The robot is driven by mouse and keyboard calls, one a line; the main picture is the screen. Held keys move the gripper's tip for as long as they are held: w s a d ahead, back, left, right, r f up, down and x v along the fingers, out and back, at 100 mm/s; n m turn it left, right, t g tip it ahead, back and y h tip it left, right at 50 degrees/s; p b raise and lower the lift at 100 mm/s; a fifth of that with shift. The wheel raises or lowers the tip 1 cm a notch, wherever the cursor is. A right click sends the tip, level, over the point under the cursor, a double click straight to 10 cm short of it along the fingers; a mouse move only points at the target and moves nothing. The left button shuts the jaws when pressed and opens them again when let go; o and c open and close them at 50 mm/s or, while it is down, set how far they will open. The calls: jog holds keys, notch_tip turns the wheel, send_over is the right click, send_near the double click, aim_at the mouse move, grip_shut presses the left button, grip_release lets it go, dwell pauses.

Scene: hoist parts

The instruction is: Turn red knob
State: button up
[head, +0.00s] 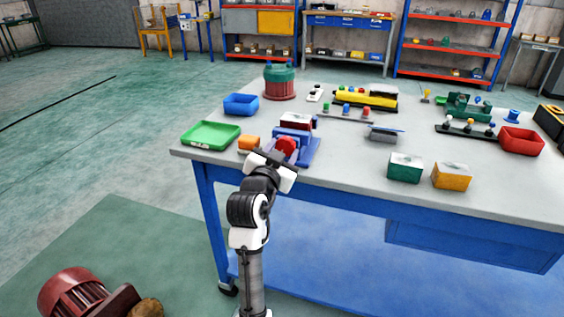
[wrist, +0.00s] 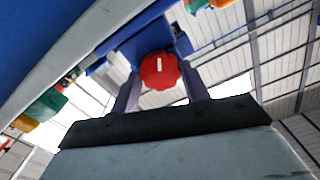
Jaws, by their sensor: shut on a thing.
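The red knob (head: 287,146) faces the front of a blue fixture (head: 309,150) near the table's front left part. In the wrist view the red knob (wrist: 160,70) has a scalloped rim and a short white mark that stands nearly upright. My gripper (head: 277,157) reaches up to the knob from the front. In the wrist view its two fingers (wrist: 158,86) lie on either side of the knob, shut on it. The contact points of the fingertips are partly hidden behind the knob's rim.
A blue bin (head: 241,105) stands behind. Green (head: 405,168) and yellow (head: 452,176) boxes stand to the right. The grey tabletop (head: 350,158) is clear between fixture and boxes.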

jog(key=m+b, duration=0.2)
jog(key=m, duration=0.1)
jog(key=m+b, duration=0.1)
jog(key=b, duration=0.1)
jog(key=shift+f+m, duration=0.25)
jog(key=shift+m, duration=0.15)
jog(key=m+b, duration=0.4)
jog(key=shift+m, duration=0.3)
jog(key=m+b, duration=0.4)
jog(key=m, duration=0.1)
jog(key=shift+r+m+b, duration=0.15)
jog(key=shift+m+b, duration=0.8)
jog(key=shift+m, duration=0.75)
jog(key=o, duration=1)
jog(key=shift+r, duration=0.1)
jog(key=shift+s, duration=0.1)
